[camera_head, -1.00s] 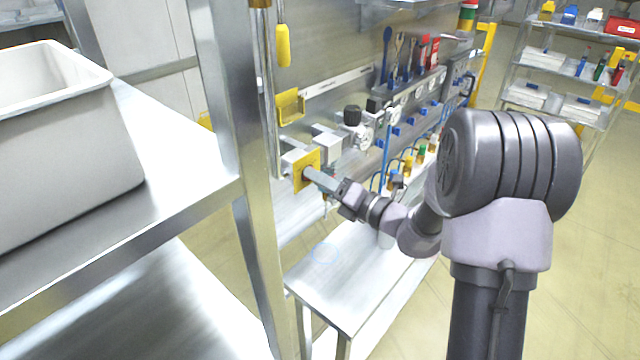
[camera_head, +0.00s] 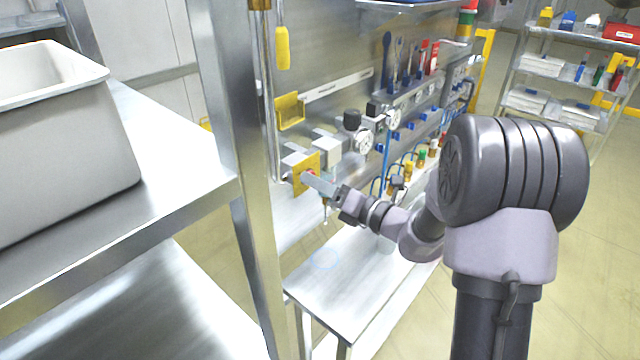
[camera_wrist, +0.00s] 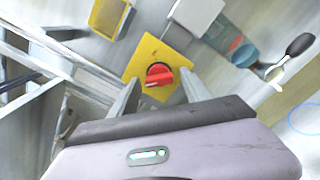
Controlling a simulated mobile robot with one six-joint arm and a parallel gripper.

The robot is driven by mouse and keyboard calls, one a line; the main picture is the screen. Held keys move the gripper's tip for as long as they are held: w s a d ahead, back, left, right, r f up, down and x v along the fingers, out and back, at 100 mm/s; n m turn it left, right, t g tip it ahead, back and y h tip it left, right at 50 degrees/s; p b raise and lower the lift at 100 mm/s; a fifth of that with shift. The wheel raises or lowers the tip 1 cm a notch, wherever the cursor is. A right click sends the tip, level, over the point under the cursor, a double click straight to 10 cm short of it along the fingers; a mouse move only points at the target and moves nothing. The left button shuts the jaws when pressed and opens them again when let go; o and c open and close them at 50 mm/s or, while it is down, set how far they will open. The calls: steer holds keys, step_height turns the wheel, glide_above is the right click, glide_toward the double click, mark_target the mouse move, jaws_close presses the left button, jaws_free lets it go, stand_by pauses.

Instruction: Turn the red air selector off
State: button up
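The red air selector (camera_wrist: 159,75) is a round knob with a raised grip bar on a yellow square plate (camera_wrist: 146,56). In the wrist view the bar lies close to level, slightly tilted. In the head view the yellow plate (camera_head: 300,181) faces my gripper, and only a bit of the red knob (camera_head: 308,175) shows. My gripper (camera_wrist: 160,90) is open, with one finger on each side of the knob and gaps between them and it. In the head view my gripper (camera_head: 318,183) reaches the plate from the right.
A yellow holder (camera_head: 290,111) is mounted above the selector. A black-knobbed regulator with a gauge (camera_head: 364,140) is to its right. A steel rack post (camera_head: 228,120) stands close on the left, and a steel bench (camera_head: 345,285) lies below.

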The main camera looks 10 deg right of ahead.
steer(key=v, duration=1.7)
steer(key=shift+s+d, duration=0.15)
steer(key=shift+r, duration=0.1)
steer(key=s+a+n+g+h, duration=0.3)
steer(key=s+a+n+g, duration=1)
steer(key=a+n, duration=0.65)
steer(key=s+d+r+n+t+h+b, duration=0.2)
steer(key=s+d+r+n+t+h, duration=0.3)
steer(key=n, duration=0.9)
step_height(320, 180, down, 19)
steer(key=s+b, duration=0.1)
steer(key=b, duration=1.3)
steer(key=shift+s+d+g+h, duration=0.2)
steer(key=shift+g+h, duration=0.1)
steer(key=shift+g, duration=0.1)
